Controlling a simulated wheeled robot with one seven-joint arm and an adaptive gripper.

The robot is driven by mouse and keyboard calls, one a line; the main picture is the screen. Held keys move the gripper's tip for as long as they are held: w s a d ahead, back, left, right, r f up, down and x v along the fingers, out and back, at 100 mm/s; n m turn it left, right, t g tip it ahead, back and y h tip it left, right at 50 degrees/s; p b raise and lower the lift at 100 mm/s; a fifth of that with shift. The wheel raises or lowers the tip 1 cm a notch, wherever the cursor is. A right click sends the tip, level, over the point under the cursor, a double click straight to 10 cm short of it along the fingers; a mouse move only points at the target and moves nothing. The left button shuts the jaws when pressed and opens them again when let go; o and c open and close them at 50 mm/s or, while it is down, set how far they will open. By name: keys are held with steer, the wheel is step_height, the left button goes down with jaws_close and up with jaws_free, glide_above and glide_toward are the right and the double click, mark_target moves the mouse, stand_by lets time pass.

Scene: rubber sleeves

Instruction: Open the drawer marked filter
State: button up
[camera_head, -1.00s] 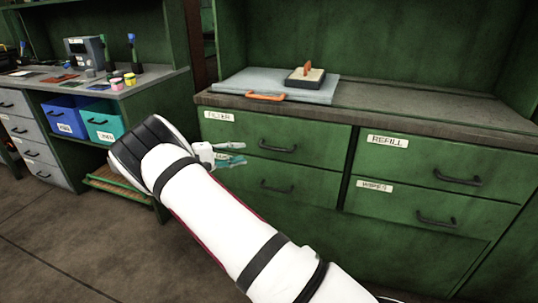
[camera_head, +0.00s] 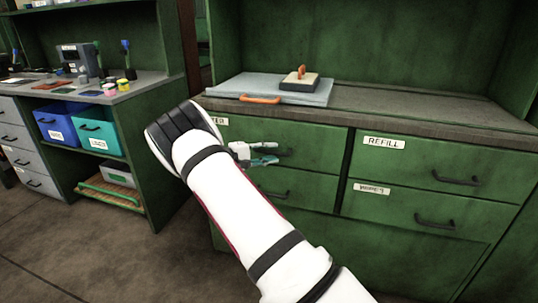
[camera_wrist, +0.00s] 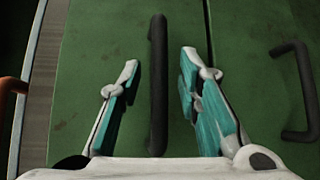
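The filter drawer (camera_head: 318,148) is the upper left green drawer of the cabinet, and it is shut. Its label (camera_head: 219,121) is partly hidden by my arm, with only the last letters showing. My gripper (camera_head: 277,154) is in front of this drawer at its handle. In the wrist view, the dark bar handle (camera_wrist: 158,85) stands between the two teal-padded fingers of my gripper (camera_wrist: 159,72). The fingers are open, with a gap on both sides of the handle. In the head view the handle (camera_head: 288,152) is mostly hidden behind the fingers.
The drawer below (camera_head: 310,190) has its own handle, which shows at the right in the wrist view (camera_wrist: 293,90). The REFILL drawer (camera_head: 420,165) is to the right. A grey board (camera_head: 270,86) with an orange handle lies on the worktop. Open floor (camera_head: 130,245) lies at the left.

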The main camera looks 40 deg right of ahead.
jaws_close()
steer(key=s+a+p, duration=0.7)
steer(key=s+a, duration=0.8)
steer(key=a, duration=0.5)
steer(key=shift+s+a, duration=0.15)
steer(key=shift+s, duration=0.2)
jaws_free()
steer(key=w+a+r, duration=0.1)
steer(key=a, duration=1)
steer(key=shift+w+a+r, duration=0.25)
steer(key=shift+a+r, duration=0.1)
steer(key=shift+a, duration=0.05)
